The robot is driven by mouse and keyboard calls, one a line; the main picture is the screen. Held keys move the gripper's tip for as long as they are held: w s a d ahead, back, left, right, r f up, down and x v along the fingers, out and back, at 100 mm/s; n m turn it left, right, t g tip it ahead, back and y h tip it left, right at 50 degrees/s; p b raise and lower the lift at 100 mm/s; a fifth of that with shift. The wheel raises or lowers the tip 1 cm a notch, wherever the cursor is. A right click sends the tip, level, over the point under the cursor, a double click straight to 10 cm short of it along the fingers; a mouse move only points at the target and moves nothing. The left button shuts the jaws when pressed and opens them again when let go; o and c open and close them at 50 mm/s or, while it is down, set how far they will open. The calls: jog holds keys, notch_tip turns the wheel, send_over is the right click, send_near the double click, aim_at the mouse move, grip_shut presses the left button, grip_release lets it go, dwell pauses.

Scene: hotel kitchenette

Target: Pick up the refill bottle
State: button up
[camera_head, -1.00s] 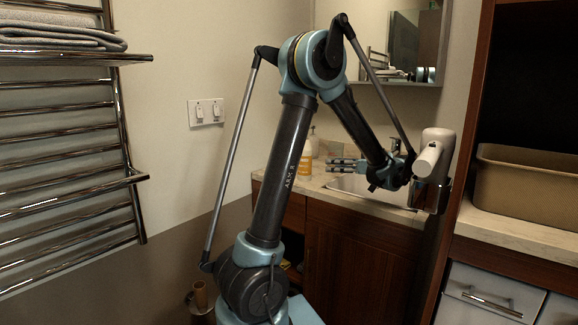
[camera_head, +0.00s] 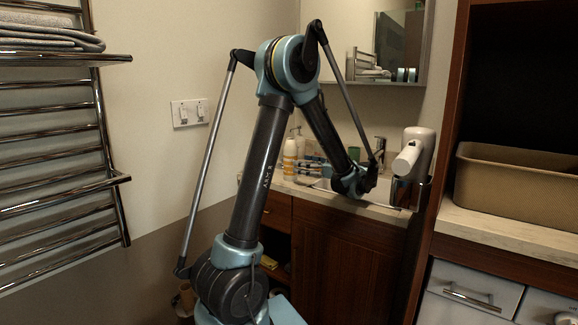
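A pale bottle with an orange-yellow label (camera_head: 290,157), which looks like the refill bottle, stands upright on the counter beside the sink. A paler pump-topped bottle (camera_head: 299,140) is close by it, partly hidden. My gripper (camera_head: 302,171) points left at counter height, its fingers just right of the labelled bottle's lower part. The fingers look spread apart with nothing held between them. Whether they touch the bottle cannot be told from this distance.
The sink counter (camera_head: 378,211) has a tap (camera_head: 380,147) behind my wrist. A white hair dryer (camera_head: 413,152) hangs in a holder on the right. A green cup (camera_head: 354,154) stands at the back. A chrome towel rack (camera_head: 112,180) is on the left wall.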

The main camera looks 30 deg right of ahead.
aim_at(290, 162)
jog(key=shift+d+x, duration=0.1)
jog(key=shift+x, duration=1.6)
jog(key=shift+d+x, duration=0.15)
jog(key=shift+x, duration=1.5)
jog(key=shift+w, duration=0.15)
jog(key=shift+c, duration=0.6)
jog(key=c, duration=1.1)
